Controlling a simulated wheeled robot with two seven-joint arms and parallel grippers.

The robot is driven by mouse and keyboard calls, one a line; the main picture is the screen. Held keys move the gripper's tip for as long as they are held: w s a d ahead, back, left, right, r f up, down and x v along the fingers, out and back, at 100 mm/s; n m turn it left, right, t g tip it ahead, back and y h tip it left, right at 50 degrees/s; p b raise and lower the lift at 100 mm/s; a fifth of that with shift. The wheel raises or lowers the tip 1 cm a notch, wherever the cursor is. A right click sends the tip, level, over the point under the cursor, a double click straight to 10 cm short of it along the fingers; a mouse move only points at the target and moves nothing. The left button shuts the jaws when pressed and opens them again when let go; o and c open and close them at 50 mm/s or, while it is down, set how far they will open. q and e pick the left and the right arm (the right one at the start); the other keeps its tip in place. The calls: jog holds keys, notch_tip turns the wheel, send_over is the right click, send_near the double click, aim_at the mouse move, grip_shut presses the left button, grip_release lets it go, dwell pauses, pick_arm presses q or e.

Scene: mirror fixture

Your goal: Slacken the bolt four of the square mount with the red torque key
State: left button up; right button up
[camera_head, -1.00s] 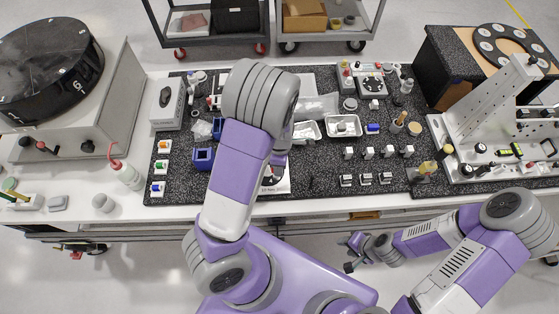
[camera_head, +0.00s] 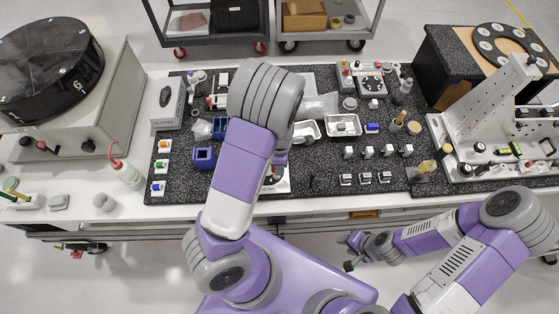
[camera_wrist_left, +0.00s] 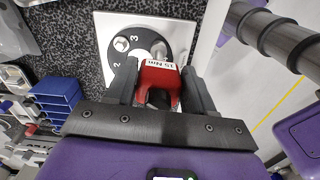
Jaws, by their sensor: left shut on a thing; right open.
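The square mount (camera_wrist_left: 103,22) is a white plate with a dark round ring in the left wrist view, with the numbers 2 and 3 and bolt heads showing. A corner of it (camera_head: 284,186) shows beside my left arm in the head view. My left gripper (camera_wrist_left: 161,80) is shut on the red torque key (camera_wrist_left: 158,82), labelled 15 Nm, over the mount. The key's tip and bolt four are hidden, so I cannot tell whether they touch. My right gripper (camera_head: 350,252) is open and empty, in front of the bench.
Blue bins (camera_head: 204,157) stand left of my left arm. White trays (camera_head: 343,125) and several small blocks lie to the right on the speckled mat. A large white angled fixture (camera_head: 480,115) stands at the right. The floor around my right gripper is clear.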

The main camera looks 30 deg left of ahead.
pick_arm(q)
jog(key=shift+r, duration=2.5)
